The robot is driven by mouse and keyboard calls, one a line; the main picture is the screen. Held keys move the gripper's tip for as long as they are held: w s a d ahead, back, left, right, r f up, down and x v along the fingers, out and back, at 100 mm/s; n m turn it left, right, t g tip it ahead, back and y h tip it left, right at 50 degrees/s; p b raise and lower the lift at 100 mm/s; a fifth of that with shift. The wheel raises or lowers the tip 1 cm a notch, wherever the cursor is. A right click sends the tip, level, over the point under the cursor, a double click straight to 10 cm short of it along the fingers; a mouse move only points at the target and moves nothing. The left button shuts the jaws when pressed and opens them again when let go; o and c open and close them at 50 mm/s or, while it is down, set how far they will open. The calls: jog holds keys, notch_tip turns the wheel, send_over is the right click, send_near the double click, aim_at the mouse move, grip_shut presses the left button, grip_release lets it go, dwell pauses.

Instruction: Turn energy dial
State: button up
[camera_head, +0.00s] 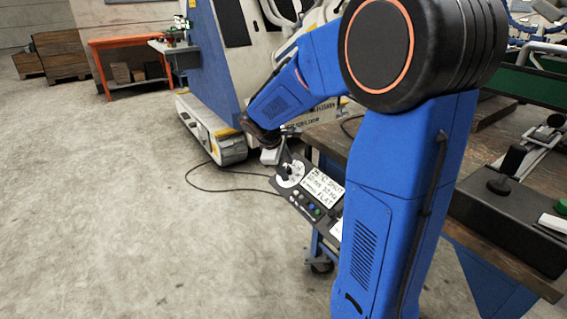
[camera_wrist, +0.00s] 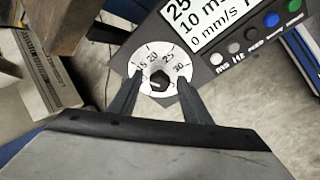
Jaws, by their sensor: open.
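The energy dial (camera_wrist: 160,82) is a dark knob in the middle of a white disc marked with numbers such as 15, 20, 25 and 30. In the wrist view my gripper (camera_wrist: 157,88) is open, with one dark finger on each side of the knob. The fingertips lie over the disc's lower edge; I cannot tell whether they touch the knob. In the head view the white dial disc (camera_head: 290,175) sits on a dark control panel (camera_head: 283,187), with my gripper (camera_head: 284,160) just above it. The knob itself is hard to make out there.
The workbench (camera_head: 330,140) holds a black joystick (camera_head: 512,160). A cable (camera_head: 215,187) lies on the floor. The concrete floor at left is clear.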

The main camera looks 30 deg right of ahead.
jog(key=v, duration=1.7)
jog(key=shift+r, duration=0.2)
jog(key=s+a+f+m+t+y, duration=0.1)
jog(key=s+a+f+m, duration=0.1)
jog(key=s, duration=0.7)
jog(key=s+a+f+m+y, duration=0.2)
jog(key=s+f, duration=0.3)
jog(key=s, duration=0.3)
jog(key=s+a+f+m+t+y, duration=0.1)
jog(key=s+a+f+m+y, duration=0.1)
jog(key=s, duration=0.7)
jog(key=shift+s+a+f+m+t, duration=0.3)
jog(key=shift+a+f+m, duration=0.5)
jog(key=shift+m, duration=0.4)
